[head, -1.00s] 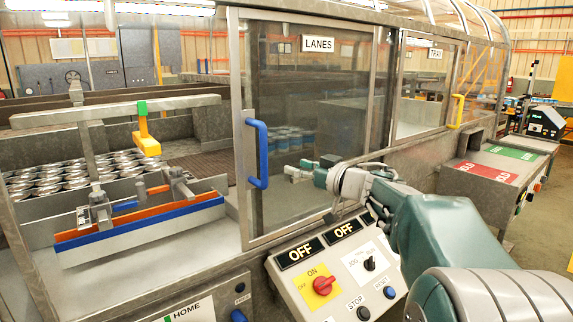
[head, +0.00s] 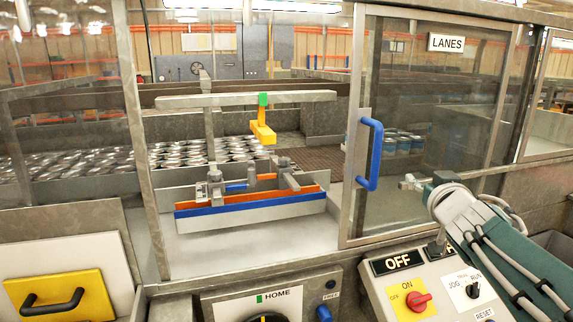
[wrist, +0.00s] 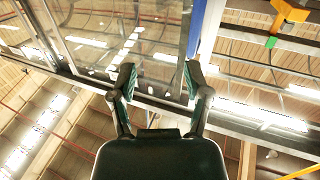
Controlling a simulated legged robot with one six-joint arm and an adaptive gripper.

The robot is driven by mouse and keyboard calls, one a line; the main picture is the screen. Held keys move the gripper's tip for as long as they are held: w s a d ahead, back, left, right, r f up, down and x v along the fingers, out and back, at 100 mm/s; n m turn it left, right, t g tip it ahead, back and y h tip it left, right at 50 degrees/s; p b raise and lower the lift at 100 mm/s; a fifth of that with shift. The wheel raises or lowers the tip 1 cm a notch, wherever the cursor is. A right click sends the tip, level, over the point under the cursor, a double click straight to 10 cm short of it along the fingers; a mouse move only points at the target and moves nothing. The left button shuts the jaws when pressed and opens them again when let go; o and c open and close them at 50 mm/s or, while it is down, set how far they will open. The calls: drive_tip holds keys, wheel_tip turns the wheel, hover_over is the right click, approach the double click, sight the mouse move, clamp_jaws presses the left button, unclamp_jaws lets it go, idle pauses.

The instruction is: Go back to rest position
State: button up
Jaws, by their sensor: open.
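My gripper (head: 408,183) is at the right of the head view, in front of the glass LANES door (head: 440,120) and to the right of its blue handle (head: 371,155). It is small there and seen from behind my arm. In the wrist view my gripper (wrist: 160,85) has its two fingers spread apart with nothing between them. The wrist view faces upward, with the glass panel and the ceiling lights beyond the fingers.
The control panel (head: 440,280) with a red knob (head: 418,301) lies below my arm. Left of the door, an open bay holds a blue and orange guide bar (head: 250,205), a yellow hanging part (head: 262,132) and many cans (head: 90,165). A yellow hatch (head: 55,300) is at lower left.

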drive_tip(key=s+a+f+g, duration=0.5)
drive_tip(key=s+f, duration=0.5)
drive_tip(key=s, duration=0.2)
drive_tip(key=s+a+f+g+y, duration=0.1)
drive_tip(key=s+a+f+g, duration=0.5)
drive_tip(key=s+f, duration=0.4)
drive_tip(key=s+g, duration=0.1)
drive_tip(key=s, duration=0.2)
drive_tip(key=shift+s+a+f+y, duration=0.2)
drive_tip(key=shift+s+f+y, duration=0.1)
drive_tip(key=shift+f, duration=0.1)
